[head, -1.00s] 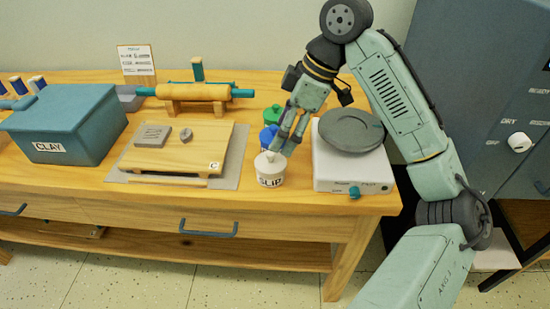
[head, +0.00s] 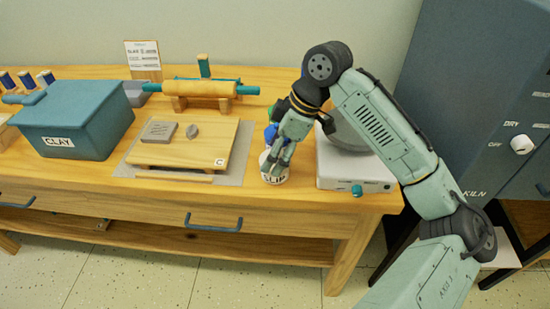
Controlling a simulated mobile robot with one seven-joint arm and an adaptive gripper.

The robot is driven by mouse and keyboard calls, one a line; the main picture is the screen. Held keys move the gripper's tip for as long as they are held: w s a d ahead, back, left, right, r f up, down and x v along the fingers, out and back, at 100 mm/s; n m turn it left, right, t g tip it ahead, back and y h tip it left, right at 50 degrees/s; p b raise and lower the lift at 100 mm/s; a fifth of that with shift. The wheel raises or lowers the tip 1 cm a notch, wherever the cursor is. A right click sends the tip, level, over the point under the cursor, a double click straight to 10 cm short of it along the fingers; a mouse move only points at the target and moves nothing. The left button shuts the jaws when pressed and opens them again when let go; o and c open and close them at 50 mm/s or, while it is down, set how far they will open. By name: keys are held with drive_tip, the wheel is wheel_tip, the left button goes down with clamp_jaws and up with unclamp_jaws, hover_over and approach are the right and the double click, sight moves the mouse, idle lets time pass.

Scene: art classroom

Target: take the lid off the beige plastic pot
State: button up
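The beige plastic pot (head: 273,176), labelled SLIP, stands upright on the wooden table near its front edge, between the board and the white wheel unit. My gripper (head: 272,165) points down at the top of the pot and covers most of it. The lid is largely hidden behind the fingers, so I cannot tell whether they touch it or whether they are closed on it.
A white unit with a round grey wheel (head: 348,136) stands close on the right. Blue and green pots (head: 270,132) are partly hidden just behind my gripper. A wooden board (head: 190,143) with clay pieces, a rolling pin (head: 200,87) and a blue clay box (head: 75,120) are on the left.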

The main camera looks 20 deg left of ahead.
drive_tip(key=c, duration=0.4)
drive_tip(key=shift+o, duration=0.2)
drive_tip(key=shift+r, duration=0.1)
